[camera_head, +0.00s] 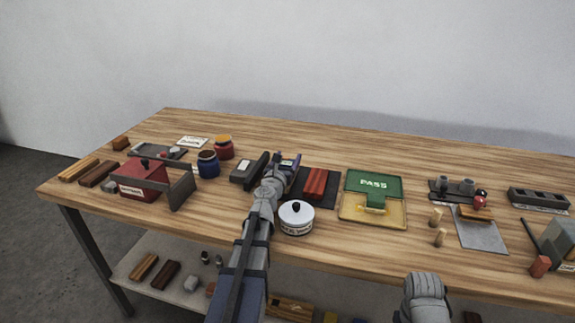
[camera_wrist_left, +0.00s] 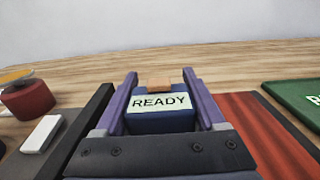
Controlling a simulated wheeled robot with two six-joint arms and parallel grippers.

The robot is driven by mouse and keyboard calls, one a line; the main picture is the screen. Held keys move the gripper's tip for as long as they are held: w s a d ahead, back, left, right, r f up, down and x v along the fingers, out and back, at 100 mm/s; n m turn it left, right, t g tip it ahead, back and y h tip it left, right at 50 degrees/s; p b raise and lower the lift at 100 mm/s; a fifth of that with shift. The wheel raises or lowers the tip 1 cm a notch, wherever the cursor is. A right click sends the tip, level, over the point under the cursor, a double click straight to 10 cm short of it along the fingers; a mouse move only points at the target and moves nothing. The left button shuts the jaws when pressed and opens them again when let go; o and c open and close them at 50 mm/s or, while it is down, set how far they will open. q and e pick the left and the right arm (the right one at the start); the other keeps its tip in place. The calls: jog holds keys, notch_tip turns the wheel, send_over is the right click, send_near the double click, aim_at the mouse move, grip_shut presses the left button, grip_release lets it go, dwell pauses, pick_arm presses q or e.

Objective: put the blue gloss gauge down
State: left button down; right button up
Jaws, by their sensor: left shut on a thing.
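My left gripper (camera_wrist_left: 160,98) is shut on the blue gloss gauge (camera_wrist_left: 162,122), with a purple finger on each side of it. The gauge is a dark blue block whose pale face reads READY. A small orange-brown piece (camera_wrist_left: 159,84) shows just behind it. In the head view my left gripper (camera_head: 284,160) is over the middle of the bench, between a dark block and a dark mat. There the gauge is mostly hidden by the gripper, and I cannot tell whether it touches the bench. My right gripper is not in view.
A white lidded pot (camera_head: 296,219) stands in front. The green PASS board (camera_head: 373,185) is farther right. Bare wood lies behind the gripper.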

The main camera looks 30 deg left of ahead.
pick_arm(q)
jog(key=shift+r, duration=0.1)
jog(key=shift+f, duration=0.3)
grip_release()
jog(key=shift+r, duration=0.15)
jog(key=shift+r, duration=0.1)
